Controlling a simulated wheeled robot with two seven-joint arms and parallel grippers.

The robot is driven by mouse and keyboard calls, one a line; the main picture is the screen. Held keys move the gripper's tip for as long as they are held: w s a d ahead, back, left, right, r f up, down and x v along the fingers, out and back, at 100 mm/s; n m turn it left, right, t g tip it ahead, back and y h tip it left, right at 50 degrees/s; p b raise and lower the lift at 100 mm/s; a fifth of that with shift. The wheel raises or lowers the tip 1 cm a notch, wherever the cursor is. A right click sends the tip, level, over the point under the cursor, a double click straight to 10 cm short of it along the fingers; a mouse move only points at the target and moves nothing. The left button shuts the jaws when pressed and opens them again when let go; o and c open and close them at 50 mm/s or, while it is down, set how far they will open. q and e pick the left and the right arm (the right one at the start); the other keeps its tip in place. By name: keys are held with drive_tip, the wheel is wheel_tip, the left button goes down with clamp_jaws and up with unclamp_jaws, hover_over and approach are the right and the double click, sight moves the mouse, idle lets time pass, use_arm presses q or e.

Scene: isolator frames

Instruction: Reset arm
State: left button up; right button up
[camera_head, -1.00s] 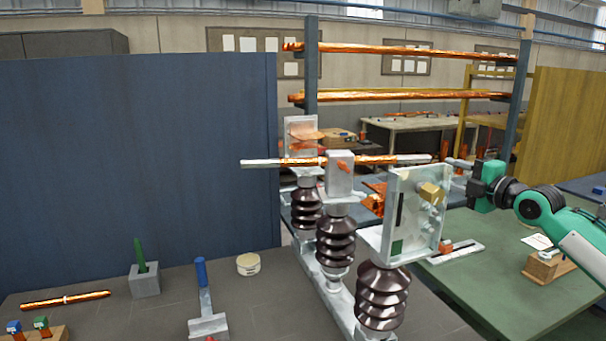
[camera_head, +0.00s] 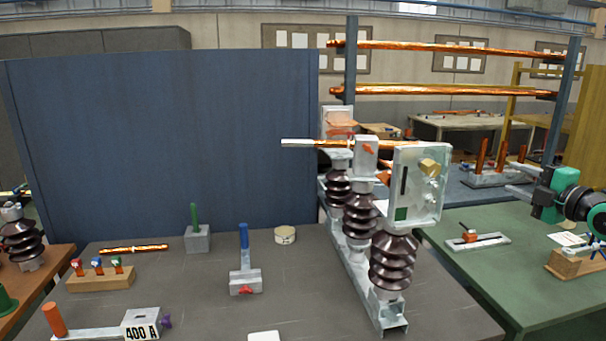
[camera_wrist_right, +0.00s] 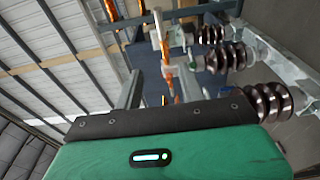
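My right gripper (camera_head: 507,179) is at the right, beyond the isolator frame and above the green table. Its fingers are apart with nothing between them. In the right wrist view its fingers (camera_wrist_right: 160,88) also stand apart, with the isolator blurred behind them. The isolator has dark ribbed insulators (camera_head: 394,264) on a metal rail, and a pale metal plate (camera_head: 432,212) at its near end. A copper rod with a silver end (camera_head: 297,143) lies across its top. The gripper is clear of the plate. My left gripper is not in view.
The grey table holds a blue-handled tool (camera_head: 244,240), a green-handled block (camera_head: 196,230), a copper rod (camera_head: 134,248), a round tin (camera_head: 285,235) and a 400 A block (camera_head: 141,324). The green table (camera_head: 470,270) carries a small clamp (camera_head: 470,237) and a wooden block (camera_head: 572,265).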

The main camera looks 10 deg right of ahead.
drive_tip(key=s+a+f+m+g, duration=0.25)
drive_tip(key=a+f, duration=0.35)
drive_tip(key=f, duration=0.6)
drive_tip(key=s+a+f+m+g, duration=0.1)
drive_tip(key=s+a+f+g, duration=0.15)
drive_tip(key=a+f, duration=0.65)
drive_tip(key=s+a+f+m+g, duration=0.2)
drive_tip(key=s+a+f, duration=0.2)
drive_tip(key=f, duration=1)
drive_tip(key=s+a+f+m+g+h, duration=0.1)
drive_tip(key=s+a+f+m+g, duration=0.15)
drive_tip(key=s+a+f, duration=0.35)
drive_tip(key=s+a+f+m+g, duration=0.1)
drive_tip(key=s+a+f+m, duration=0.2)
drive_tip(key=s+f, duration=0.35)
drive_tip(key=s+a+m+g+h, duration=0.35)
drive_tip(key=s+m, duration=0.35)
drive_tip(key=s, duration=0.9)
wheel_tip(320, 180, down, 29)
drive_tip(key=g, duration=0.1)
drive_tip(key=s+d+f, duration=0.1)
drive_tip(key=s+f, duration=0.8)
drive_tip(key=f, duration=0.1)
drive_tip(key=s+d+f+g, duration=0.1)
drive_tip(key=s+d+f, duration=0.1)
drive_tip(key=s+f, duration=0.8)
drive_tip(key=shift+s+d+f+g+y, duration=0.25)
drive_tip(key=shift+s+f+g+y, duration=0.1)
drive_tip(key=shift+f, duration=0.35)
